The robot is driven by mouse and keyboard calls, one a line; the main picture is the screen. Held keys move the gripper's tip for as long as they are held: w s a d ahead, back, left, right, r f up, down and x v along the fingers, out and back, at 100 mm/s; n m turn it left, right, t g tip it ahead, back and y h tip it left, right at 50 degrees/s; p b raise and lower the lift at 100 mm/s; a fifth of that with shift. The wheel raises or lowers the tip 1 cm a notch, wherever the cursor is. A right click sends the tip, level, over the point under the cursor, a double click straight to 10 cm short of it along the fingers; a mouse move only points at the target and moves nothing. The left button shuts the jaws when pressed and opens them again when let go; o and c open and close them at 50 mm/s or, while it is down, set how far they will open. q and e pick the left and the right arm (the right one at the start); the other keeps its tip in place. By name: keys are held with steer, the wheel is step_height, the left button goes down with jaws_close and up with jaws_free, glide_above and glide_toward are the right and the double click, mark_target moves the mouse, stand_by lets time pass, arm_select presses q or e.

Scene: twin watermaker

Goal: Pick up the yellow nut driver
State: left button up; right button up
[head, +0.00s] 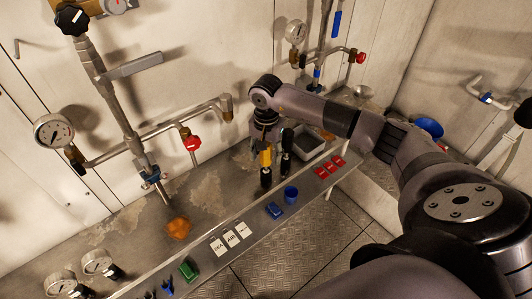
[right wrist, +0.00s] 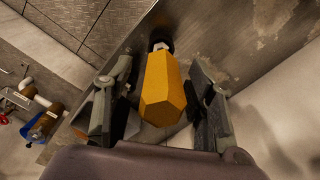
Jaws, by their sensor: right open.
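The yellow nut driver (head: 265,158) stands upright at the workbench, its yellow handle up and a dark part below. My right gripper (head: 267,143) is over it, pointing down. In the right wrist view the faceted yellow handle (right wrist: 163,90) lies between the two open fingers of the right gripper (right wrist: 162,66). The left gripper is not in view.
A dark upright tool (head: 286,163) stands close to the right of the driver. Pipes with a red-handled valve (head: 192,143) rise at left. An orange lump (head: 178,228) lies on the bench.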

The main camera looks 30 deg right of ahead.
steer(key=shift+f, duration=0.7)
steer(key=c, duration=1.2)
